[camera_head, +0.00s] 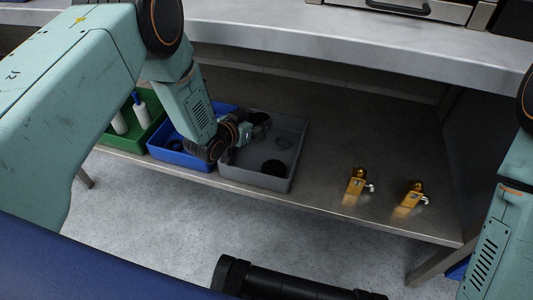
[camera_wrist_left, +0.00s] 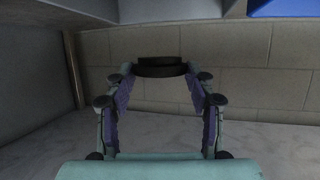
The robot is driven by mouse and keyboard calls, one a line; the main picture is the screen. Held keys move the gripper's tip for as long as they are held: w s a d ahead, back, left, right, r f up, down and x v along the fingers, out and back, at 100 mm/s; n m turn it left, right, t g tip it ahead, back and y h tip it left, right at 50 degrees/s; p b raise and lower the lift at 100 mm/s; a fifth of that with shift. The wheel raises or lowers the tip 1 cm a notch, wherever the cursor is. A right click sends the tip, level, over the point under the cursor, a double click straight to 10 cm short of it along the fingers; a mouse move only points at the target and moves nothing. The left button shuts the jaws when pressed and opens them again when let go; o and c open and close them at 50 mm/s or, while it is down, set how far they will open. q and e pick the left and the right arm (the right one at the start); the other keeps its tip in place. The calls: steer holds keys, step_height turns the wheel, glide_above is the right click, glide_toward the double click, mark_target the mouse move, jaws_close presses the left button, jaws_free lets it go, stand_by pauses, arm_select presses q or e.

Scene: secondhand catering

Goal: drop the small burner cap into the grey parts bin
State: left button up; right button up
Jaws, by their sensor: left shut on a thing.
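My left gripper (camera_head: 247,127) is shut on a dark round burner cap (camera_head: 260,118). In the left wrist view the cap (camera_wrist_left: 160,67) sits edge-on between the two fingertips (camera_wrist_left: 160,76). The grey parts bin (camera_head: 256,179) stands on the steel shelf. In the head view the held cap overlaps the back left part of this bin; its exact height is hard to tell. Another dark round piece (camera_head: 274,167) lies on the bin's floor. My right arm shows at the right edge, but its gripper is out of view.
A blue bin (camera_head: 181,160) with dark parts stands left of the grey bin, partly behind my arm. A green bin (camera_head: 122,146) holds white bottles. Two brass valves, one nearer (camera_head: 356,181) and one farther right (camera_head: 411,195), stand on the shelf (camera_head: 325,190). A steel counter (camera_head: 380,45) overhangs behind.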

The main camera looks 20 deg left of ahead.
arm_select(q)
steer(key=shift+f+b, duration=0.45)
steer(key=shift+f, duration=0.3)
steer(key=shift+w, duration=0.1)
steer(key=o, duration=1.3)
steer(key=shift+o, duration=0.2)
steer(key=v, duration=1.2)
steer(key=x, duration=1.2)
steer(key=shift+r+p, duration=0.8)
steer(key=shift+r, duration=0.1)
